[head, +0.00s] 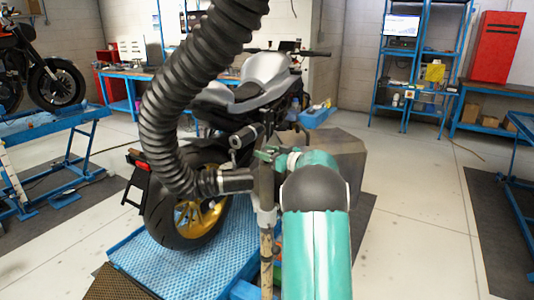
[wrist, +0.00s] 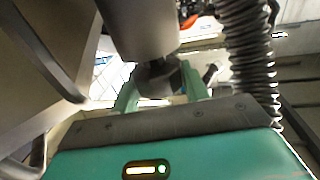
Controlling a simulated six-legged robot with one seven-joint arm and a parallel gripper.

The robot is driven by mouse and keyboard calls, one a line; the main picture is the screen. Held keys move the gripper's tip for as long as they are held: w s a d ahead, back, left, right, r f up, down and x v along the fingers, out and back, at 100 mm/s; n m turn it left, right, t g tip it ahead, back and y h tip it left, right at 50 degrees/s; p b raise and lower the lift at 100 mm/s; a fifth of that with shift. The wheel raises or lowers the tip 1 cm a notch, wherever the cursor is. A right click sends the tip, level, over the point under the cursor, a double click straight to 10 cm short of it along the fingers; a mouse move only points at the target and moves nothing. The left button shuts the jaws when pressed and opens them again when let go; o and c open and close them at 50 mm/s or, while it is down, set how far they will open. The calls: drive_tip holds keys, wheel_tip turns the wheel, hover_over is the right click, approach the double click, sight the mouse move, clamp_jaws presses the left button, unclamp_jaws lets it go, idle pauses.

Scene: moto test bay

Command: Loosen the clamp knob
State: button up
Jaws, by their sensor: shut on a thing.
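The clamp knob (wrist: 158,78) is a small dark, faceted piece below a thick grey cylinder (wrist: 140,28) in the wrist view. My gripper (wrist: 160,88) has its two pale green fingers on either side of the knob and is shut on it. In the head view my gripper (head: 268,154) is at the upper part of an upright post (head: 266,188), beside the ribbed black hose's end fitting (head: 236,181). The knob itself cannot be made out there, hidden by the fingers and post. How far it is turned cannot be told.
The large ribbed hose (head: 165,120) arches close left of my gripper and also shows in the wrist view (wrist: 248,55). A motorcycle (head: 265,80) stands behind on a blue lift (head: 185,265). A grey box-like body (head: 340,155) is behind my arm. Floor at right is clear.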

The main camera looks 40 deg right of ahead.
drive_tip(key=shift+y, duration=0.3)
drive_tip(key=o, duration=1)
drive_tip(key=v, duration=1.3)
drive_tip(key=shift+s+d+r, duration=0.1)
drive_tip(key=shift+s+d, duration=0.05)
drive_tip(key=shift+s, duration=0.2)
